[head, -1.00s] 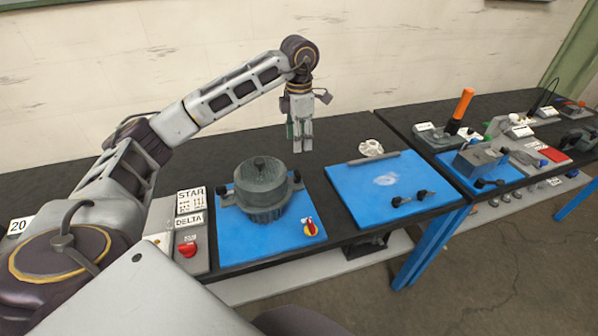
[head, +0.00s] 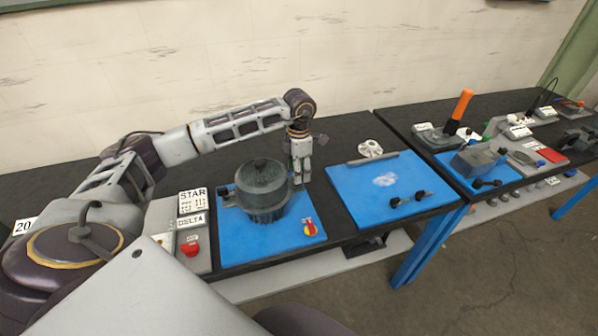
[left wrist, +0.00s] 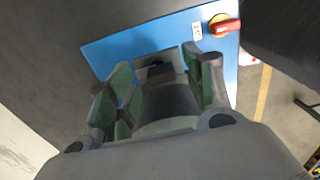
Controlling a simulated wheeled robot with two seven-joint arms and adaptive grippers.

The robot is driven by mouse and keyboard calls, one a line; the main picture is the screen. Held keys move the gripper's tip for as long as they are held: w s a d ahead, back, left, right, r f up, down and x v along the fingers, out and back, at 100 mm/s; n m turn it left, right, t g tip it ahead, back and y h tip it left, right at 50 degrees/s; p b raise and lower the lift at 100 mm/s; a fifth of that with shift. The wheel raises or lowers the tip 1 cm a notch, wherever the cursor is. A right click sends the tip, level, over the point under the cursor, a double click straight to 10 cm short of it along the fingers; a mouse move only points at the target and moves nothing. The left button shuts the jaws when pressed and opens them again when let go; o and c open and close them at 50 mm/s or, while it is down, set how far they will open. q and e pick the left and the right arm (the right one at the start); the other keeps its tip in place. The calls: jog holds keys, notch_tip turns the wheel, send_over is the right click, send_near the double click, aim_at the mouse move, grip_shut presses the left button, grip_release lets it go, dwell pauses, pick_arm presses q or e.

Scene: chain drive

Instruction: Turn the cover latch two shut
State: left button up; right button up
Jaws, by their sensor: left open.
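A dark grey round housing with a domed cover (head: 262,185) and a knob on top stands on a blue mat (head: 240,243). A black latch (head: 224,191) shows at its left side. The latch at its right side is hidden behind my left gripper (head: 299,181), which points down close beside the housing's right side. I cannot tell by any label which latch is two. In the left wrist view my left gripper (left wrist: 162,85) is open, with its green-padded fingers apart around a grey part. A small dark piece (left wrist: 155,69) shows between the fingertips; I cannot tell whether they touch it.
A red-and-yellow rotary switch (head: 310,229) sits at the mat's front right corner. A control box with a red knob (head: 190,249) and STAR and DELTA labels stands left. Another blue mat (head: 365,205) with small black-handled parts lies right. Dark table is clear behind the housing.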

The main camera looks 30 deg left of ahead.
pick_arm(q)
jog(key=shift+f, duration=0.8)
jog(key=shift+c, duration=0.4)
jog(key=c, duration=0.9)
